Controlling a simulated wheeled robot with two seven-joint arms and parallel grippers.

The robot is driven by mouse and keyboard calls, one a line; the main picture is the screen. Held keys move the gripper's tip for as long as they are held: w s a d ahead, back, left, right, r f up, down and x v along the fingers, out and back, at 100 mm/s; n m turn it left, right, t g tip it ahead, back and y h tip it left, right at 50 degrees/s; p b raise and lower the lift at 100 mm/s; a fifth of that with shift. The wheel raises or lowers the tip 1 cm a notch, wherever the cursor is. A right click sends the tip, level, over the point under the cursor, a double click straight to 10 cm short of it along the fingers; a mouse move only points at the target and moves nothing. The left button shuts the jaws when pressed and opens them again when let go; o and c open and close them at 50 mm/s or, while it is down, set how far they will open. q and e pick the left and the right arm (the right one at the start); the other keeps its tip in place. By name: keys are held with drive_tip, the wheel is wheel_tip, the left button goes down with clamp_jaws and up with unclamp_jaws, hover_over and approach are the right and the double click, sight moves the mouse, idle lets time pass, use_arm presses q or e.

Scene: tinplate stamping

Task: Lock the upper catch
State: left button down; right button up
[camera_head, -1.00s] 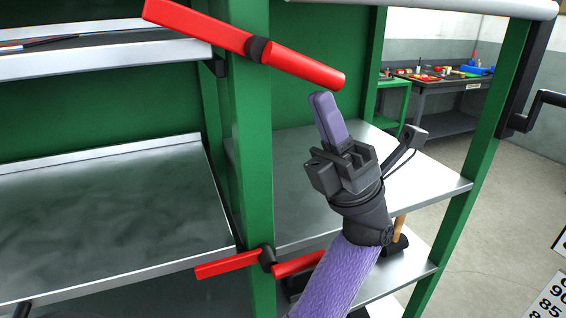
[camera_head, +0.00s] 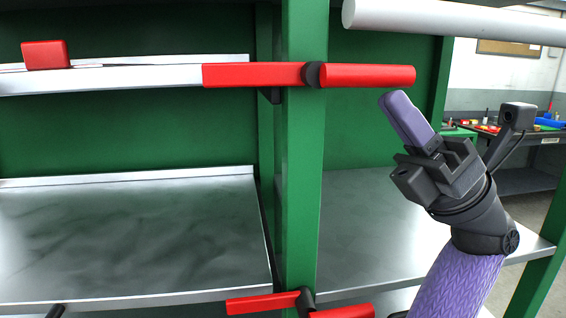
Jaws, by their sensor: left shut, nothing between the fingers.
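The upper catch, a red bar on a black pivot (camera_head: 366,76), sits on the green post (camera_head: 303,170) and lies about level, its left arm reaching across the shelf-side edge. My left gripper (camera_head: 394,101) has purple fingers shut with nothing between them. Its tips are just below the right end of the catch; whether they touch it I cannot tell. A lower red catch (camera_head: 262,304) sits on the same post at the bottom of the view, partly cut off. My right gripper is not in view.
A metal shelf (camera_head: 120,230) extends left of the post, and another (camera_head: 365,215) lies to its right. A red block (camera_head: 46,55) is on the upper left drawer edge. A white rail (camera_head: 450,20) crosses the upper right. A workbench (camera_head: 520,140) stands far behind.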

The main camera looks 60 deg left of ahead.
use_arm(q)
drive_tip(key=shift+r, duration=0.1)
idle(0.4)
drive_tip(key=s+f+b+v, duration=0.1)
drive_tip(key=b+v, duration=0.4)
drive_tip(key=v, duration=0.8)
drive_tip(key=shift+b, duration=0.3)
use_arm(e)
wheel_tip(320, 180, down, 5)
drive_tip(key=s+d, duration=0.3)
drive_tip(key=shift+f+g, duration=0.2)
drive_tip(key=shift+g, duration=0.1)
use_arm(q)
drive_tip(key=shift+s+f, duration=0.1)
drive_tip(key=shift+s, duration=0.05)
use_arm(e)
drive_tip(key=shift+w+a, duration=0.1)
